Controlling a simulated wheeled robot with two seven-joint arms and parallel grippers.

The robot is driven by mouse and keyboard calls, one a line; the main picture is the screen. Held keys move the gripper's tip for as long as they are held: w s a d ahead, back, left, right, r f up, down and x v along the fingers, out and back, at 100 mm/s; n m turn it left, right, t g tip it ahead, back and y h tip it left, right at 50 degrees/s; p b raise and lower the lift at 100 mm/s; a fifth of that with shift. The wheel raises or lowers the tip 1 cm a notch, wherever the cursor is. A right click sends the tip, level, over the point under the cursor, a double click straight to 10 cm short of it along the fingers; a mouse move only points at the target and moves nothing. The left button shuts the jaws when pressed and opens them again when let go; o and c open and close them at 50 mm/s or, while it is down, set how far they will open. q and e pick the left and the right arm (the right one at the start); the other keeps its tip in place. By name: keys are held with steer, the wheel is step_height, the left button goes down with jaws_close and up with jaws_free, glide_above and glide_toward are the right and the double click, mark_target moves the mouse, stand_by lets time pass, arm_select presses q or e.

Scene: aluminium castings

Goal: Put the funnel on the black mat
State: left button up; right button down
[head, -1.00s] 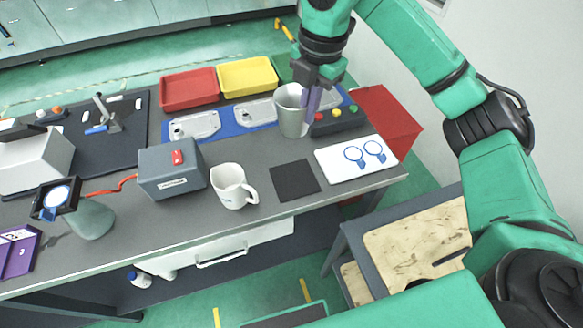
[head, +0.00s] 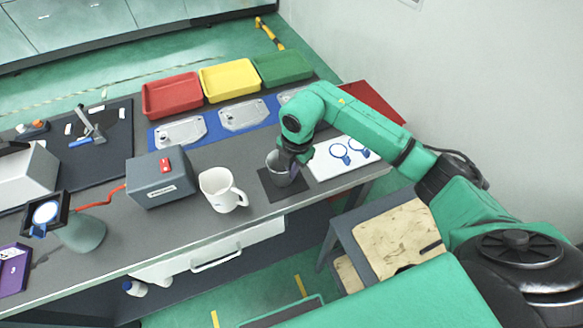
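The funnel (head: 279,176) is a grey, tapered, cup-like piece. It stands upright over the black mat (head: 268,193), near the table's front edge, and hides the mat's middle. I cannot tell whether its bottom touches the mat or hangs just above it. My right gripper (head: 292,163) is at the funnel's right rim, pointing down, and appears shut on its wall. The arm partly hides the fingers. My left gripper is not in view.
A white mug (head: 218,190) stands close to the left of the mat. A white board with blue outlines (head: 325,165) lies to the right. A grey box (head: 160,185), red (head: 172,97), yellow (head: 230,82) and green (head: 282,70) trays stand farther off.

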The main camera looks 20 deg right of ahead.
steer(key=shift+f, duration=0.15)
steer(key=c, duration=1.1)
jaws_free()
steer(key=shift+r, duration=0.2)
steer(key=r+b, duration=0.1)
steer(key=r, duration=0.3)
steer(key=r+b, duration=0.1)
steer(key=r, duration=0.3)
steer(key=s+r+b, duration=0.1)
steer(key=r, duration=0.3)
steer(key=shift+s+d, duration=0.1)
steer(key=shift+d, duration=0.25)
